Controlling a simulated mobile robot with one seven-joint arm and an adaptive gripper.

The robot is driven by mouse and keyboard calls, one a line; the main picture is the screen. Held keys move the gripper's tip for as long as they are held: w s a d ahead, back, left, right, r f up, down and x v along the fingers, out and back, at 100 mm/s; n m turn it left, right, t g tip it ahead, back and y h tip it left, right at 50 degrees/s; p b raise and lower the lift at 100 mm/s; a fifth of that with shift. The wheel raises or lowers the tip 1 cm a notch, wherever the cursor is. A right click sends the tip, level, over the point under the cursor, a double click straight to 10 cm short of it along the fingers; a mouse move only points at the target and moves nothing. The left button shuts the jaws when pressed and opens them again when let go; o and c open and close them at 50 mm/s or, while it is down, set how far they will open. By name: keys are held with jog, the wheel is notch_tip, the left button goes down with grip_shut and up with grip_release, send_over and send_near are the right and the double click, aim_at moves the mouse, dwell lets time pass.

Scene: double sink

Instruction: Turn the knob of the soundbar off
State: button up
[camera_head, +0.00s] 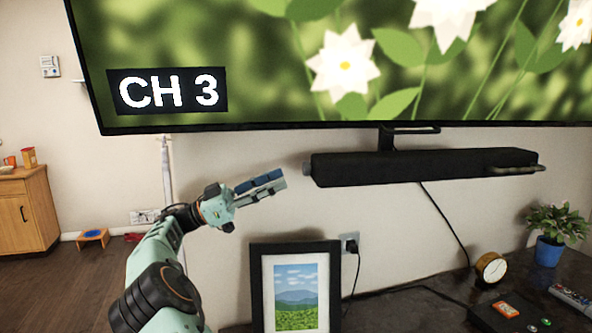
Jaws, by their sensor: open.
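The black soundbar (425,168) is mounted on the wall under the television. Its round grey knob (307,169) sits on the left end. My gripper (280,180) is left of the knob and a little lower in the picture, with its fingers pointing right toward it. There is a small gap in the picture between the fingertips and the knob, and the gripper does not appear to touch it. The gripper is open and empty, seen from the side, so its two fingers nearly overlap.
The television (340,60) hangs above, showing "CH 3". A framed landscape picture (256,290) stands below the gripper. A cable (440,210) hangs from the soundbar. A clock (491,268), a potted plant (549,235) and a remote (571,296) are on the dark surface at right.

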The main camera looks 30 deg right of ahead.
aim_at(303, 169)
jog(key=p+x, duration=0.1)
jog(key=x, duration=0.5)
jog(key=shift+d, duration=0.15)
jog(key=c, duration=1.1)
jog(key=shift+c, duration=0.2)
jog(key=shift+n+b, duration=0.3)
